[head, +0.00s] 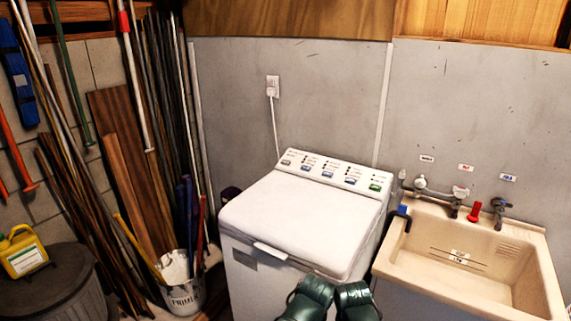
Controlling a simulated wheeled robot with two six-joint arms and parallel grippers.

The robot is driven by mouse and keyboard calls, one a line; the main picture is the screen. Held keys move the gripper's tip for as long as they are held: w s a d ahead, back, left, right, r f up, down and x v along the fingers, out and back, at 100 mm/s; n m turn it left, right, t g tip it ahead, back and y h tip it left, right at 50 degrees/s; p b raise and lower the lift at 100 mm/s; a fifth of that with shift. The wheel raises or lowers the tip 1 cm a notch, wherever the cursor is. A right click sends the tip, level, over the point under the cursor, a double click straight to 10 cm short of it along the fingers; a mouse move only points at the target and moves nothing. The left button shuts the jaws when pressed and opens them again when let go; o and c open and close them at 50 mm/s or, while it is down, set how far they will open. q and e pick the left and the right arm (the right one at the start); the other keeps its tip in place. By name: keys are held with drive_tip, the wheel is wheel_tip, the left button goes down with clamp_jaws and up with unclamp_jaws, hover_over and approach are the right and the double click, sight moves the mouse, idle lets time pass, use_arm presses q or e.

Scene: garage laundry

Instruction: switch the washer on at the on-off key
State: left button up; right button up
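The white top-loading washer (297,218) stands in the middle of the head view, its lid shut. Its sloped control panel (336,174) runs along the back of the top. The panel carries a row of several blue-grey keys and one green key (375,187) at the right end. Small marks sit above the keys, too small to read, so I cannot tell from the lettering which is the on-off key. No gripper fingers show, and nothing touches the panel. Two dark green rounded parts at the bottom edge, in front of the washer, look like my arm links.
A beige sink (470,262) with taps stands close at the washer's right. A wall socket (272,86) with a plugged white cord is behind. A primer bucket (184,297), poles and boards crowd the left. The space above the lid is clear.

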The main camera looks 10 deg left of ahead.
use_arm(q)
clamp_jaws()
idle(1.5)
